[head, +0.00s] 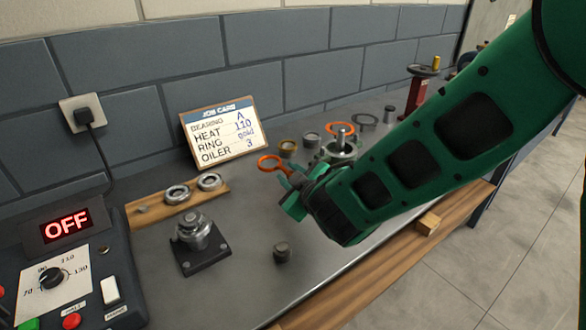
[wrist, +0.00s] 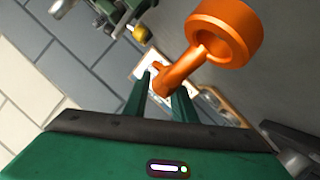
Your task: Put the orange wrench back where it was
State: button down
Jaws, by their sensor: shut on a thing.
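The orange wrench (head: 271,162) has a ring-shaped head and is held in the air above the grey bench. My gripper (head: 294,193) is shut on its handle. In the wrist view the wrench (wrist: 225,32) points away from my gripper (wrist: 165,98), with its ring head beyond the fingertips.
A job card (head: 222,130) leans at the wall. A wooden strip (head: 150,208) holds two metal rings. A bearing on a black block (head: 205,258), a small dark cylinder (head: 281,252) and a heater panel reading OFF (head: 68,226) stand nearby. Several rings and a red stand (head: 414,95) are behind my arm.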

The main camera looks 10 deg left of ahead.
jog(key=shift+s+a+f, duration=0.1)
jog(key=shift+a+f, duration=0.05)
jog(key=shift+f, duration=0.85)
jog(key=shift+a+f, duration=0.1)
jog(key=shift+f, duration=1.3)
jog(key=shift+f, duration=0.45)
jog(key=c, duration=1.4)
grip_release()
